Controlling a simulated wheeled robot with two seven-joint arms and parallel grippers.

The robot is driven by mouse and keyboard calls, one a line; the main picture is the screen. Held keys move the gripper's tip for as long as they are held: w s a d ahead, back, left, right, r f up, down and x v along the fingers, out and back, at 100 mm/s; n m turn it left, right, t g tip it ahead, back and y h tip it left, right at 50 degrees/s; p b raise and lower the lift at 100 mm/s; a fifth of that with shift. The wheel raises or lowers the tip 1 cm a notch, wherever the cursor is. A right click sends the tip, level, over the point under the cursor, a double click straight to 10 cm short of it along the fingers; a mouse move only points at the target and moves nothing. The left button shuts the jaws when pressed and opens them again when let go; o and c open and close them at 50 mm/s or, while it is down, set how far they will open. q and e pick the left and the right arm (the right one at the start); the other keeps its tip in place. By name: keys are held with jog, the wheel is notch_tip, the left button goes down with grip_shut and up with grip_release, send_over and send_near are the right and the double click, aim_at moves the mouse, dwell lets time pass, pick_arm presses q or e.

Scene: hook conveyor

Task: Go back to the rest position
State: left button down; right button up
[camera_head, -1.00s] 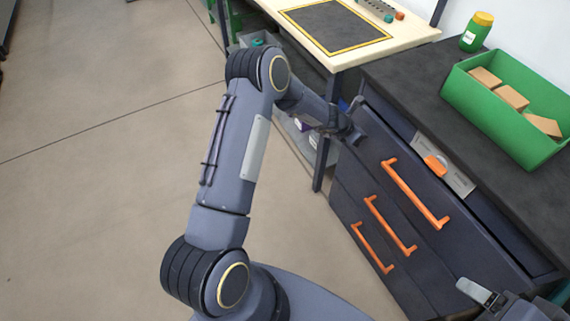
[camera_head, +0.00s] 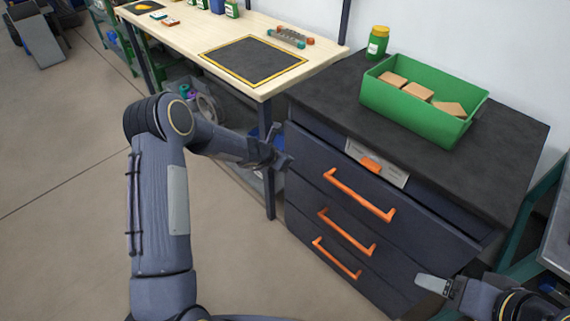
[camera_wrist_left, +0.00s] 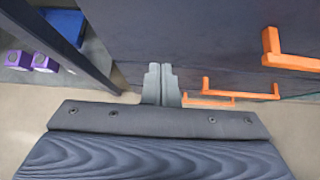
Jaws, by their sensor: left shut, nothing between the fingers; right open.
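My left gripper (camera_head: 282,160) is in front of the upper left corner of the dark drawer cabinet (camera_head: 330,238). In the left wrist view its fingers (camera_wrist_left: 161,84) are shut together with nothing between them. The orange drawer handles (camera_head: 358,194) are to its right, apart from it. My right gripper (camera_head: 432,285) is at the lower right, in front of the cabinet's lower right part. It is open and empty, though only part of it shows. The top drawer is pulled partly out, and a grey item with an orange part (camera_head: 372,165) shows inside.
A green bin (camera_head: 420,118) with several tan blocks and a green jar with a yellow lid (camera_head: 377,42) stand on the dark cabinet top. A wooden table (camera_head: 190,48) with a black mat (camera_head: 252,62) stands at the back left.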

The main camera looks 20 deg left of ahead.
pick_arm(q)
jog(key=v, duration=0.7)
jog(key=shift+a+r, duration=0.2)
jog(key=shift+a, duration=0.15)
pick_arm(e)
jog(key=shift+w, duration=0.35)
pick_arm(q)
jog(key=s+d+r+m+h+p, duration=0.1)
jog(key=s+r+m, duration=0.25)
jog(key=r, duration=0.35)
jog(key=s+r+m+h+p, duration=0.1)
jog(key=s+r+m, duration=0.1)
jog(key=r+m, duration=0.35)
jog(key=s+d+r+m, duration=0.2)
jog(key=s+r+m, duration=0.7)
jog(key=s, duration=0.4)
jog(key=s+a+m+g+y+p, duration=0.2)
jog(key=s+m, duration=0.8)
jog(key=s, duration=0.8)
jog(key=shift+s+a+f+g+y, duration=0.15)
jog(key=shift+a+f+g+y, duration=0.2)
jog(key=shift+a, duration=0.25)
pick_arm(e)
notch_tip(320, 180, up, 4)
jog(key=shift+f, duration=0.2)
